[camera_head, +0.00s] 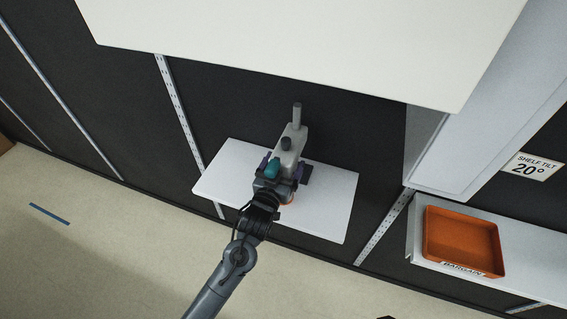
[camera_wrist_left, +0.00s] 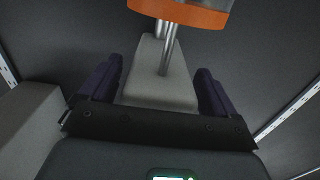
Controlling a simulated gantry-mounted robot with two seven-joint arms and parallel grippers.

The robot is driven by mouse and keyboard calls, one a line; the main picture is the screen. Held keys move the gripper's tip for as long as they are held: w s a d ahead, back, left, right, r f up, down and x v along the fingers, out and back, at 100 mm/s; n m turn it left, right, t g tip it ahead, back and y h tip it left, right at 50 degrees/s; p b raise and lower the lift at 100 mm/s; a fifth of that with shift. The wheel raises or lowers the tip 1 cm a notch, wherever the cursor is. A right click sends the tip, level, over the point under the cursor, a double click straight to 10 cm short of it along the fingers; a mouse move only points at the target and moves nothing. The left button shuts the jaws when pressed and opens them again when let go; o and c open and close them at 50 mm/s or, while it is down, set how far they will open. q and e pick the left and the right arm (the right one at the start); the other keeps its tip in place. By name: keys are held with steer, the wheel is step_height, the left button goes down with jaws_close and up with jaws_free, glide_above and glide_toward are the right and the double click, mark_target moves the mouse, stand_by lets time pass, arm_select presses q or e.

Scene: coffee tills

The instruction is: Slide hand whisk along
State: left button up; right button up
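A grey device with a dark knob and an upright metal rod, which seems to be the hand whisk (camera_head: 290,150), stands on a white shelf board (camera_head: 225,172). A small teal part shows beside it; I cannot tell what it belongs to. My left gripper (camera_head: 282,170) is at the device's near side, fingers spread. In the left wrist view, a grey block (camera_wrist_left: 160,85) with metal rods lies between the spread purple fingers of the left gripper (camera_wrist_left: 159,66), with narrow gaps. An orange-banded round part (camera_wrist_left: 185,12) shows above. My right gripper is out of view.
An orange tray (camera_head: 462,240) labelled "BARGAIN" stands on a lower shelf at right, near a "SHELF TILT 20°" sign (camera_head: 530,167). A large pale panel (camera_head: 300,45) overhangs the top. A dark wall with metal uprights stands behind. The white board's right part is clear.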

arm_select(q)
steer(key=shift+s+r, duration=0.1)
steer(key=b+v, duration=0.1)
steer(key=v, duration=0.9)
steer(key=shift+s+a, duration=0.2)
steer(key=shift+s, duration=0.1)
